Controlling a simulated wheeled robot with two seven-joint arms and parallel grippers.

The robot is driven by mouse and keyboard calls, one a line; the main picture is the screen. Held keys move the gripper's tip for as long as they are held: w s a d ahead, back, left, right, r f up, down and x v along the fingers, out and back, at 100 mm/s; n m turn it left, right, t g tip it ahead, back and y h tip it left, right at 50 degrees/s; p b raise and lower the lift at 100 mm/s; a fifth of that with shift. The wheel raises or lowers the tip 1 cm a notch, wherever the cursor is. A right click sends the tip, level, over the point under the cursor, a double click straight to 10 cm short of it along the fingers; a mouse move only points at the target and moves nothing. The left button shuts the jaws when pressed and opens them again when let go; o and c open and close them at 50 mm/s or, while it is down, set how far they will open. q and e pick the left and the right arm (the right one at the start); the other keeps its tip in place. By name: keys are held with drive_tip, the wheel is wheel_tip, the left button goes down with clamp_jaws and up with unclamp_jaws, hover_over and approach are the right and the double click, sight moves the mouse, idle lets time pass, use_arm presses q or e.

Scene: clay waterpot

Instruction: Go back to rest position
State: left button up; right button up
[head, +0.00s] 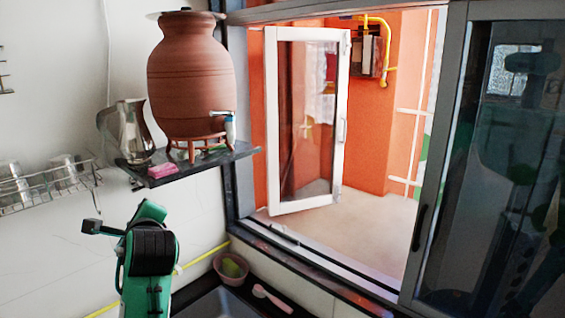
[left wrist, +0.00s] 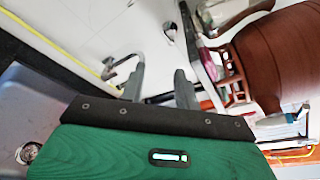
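The brown clay waterpot (head: 190,75) stands upright on a small reddish stand (head: 192,148) on the dark wall shelf (head: 165,176). A tap (head: 229,124) with a blue-and-white part is at its lower right. In the left wrist view the pot (left wrist: 280,55) shows at the right, turned sideways. My left arm (head: 150,265) is low at the left of the head view, below the shelf; its fingers are hidden there. In the left wrist view my left gripper (left wrist: 160,84) has its two grey fingers apart with nothing between them. My right gripper is not in view.
A metal jug (head: 130,130) and a pink sponge (head: 139,171) share the shelf. A wire rack (head: 55,186) with metal cups hangs left. The sink (head: 215,304), a bowl (head: 230,268) and a pink-white brush (head: 270,298) are below. An open white-framed window (head: 309,120) is right.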

use_arm(q)
drive_tip(key=s+d+f+n+g+h, duration=0.1)
drive_tip(key=s+f+n+g+h, duration=0.2)
drive_tip(key=s+f, duration=0.7)
drive_tip(key=s+d+f+n+g+h, duration=0.15)
drive_tip(key=s+f+n, duration=0.3)
drive_tip(key=f, duration=1.15)
drive_tip(key=s+d+f+n+g+h, duration=0.25)
drive_tip(key=s+f+n, duration=0.3)
drive_tip(key=s, duration=0.55)
drive_tip(key=s+d+f+n+g+h, duration=0.2)
drive_tip(key=s+f+n+g, duration=0.15)
drive_tip(key=s+f, duration=0.6)
wheel_tip(320, 180, down, 32)
drive_tip(key=s+b, duration=0.3)
drive_tip(key=s+a+f+g+b, duration=0.1)
drive_tip(key=s+a+f+b, duration=0.2)
drive_tip(key=s+f, duration=1.5)
wheel_tip(320, 180, down, 4)
drive_tip(key=shift+s+r, duration=0.1)
drive_tip(key=shift+s, duration=0.1)
drive_tip(key=shift+n+g, duration=0.25)
